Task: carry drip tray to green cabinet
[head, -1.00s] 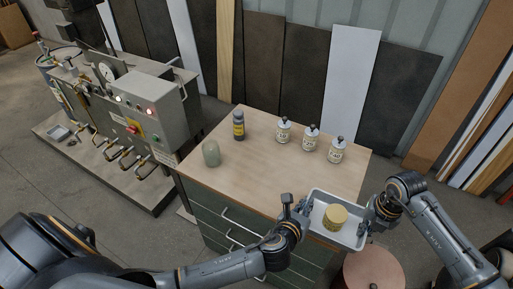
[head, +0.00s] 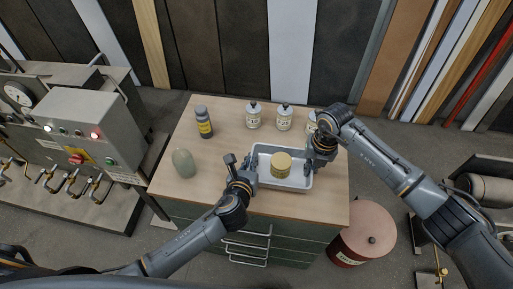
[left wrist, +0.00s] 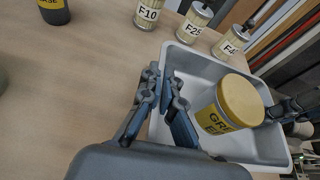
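The drip tray (head: 264,180) is a pale grey shallow tray over the front right part of the wooden top (head: 225,158) of the green cabinet (head: 285,247). Whether it touches the top I cannot tell. My left gripper (head: 243,177) is closed on the tray's left wall, one finger inside and one outside in the left wrist view (left wrist: 160,115). My right gripper (head: 312,164) is at the right wall and appears closed on it; its fingertips are partly hidden.
Several containers stand on the top: a dark bottle with yellow label (head: 204,122), a grey-green rounded object (head: 184,163), and white F-labelled cans (head: 253,116) behind the tray. A red drum (head: 361,232) stands right of the cabinet, the press machine (head: 95,125) left.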

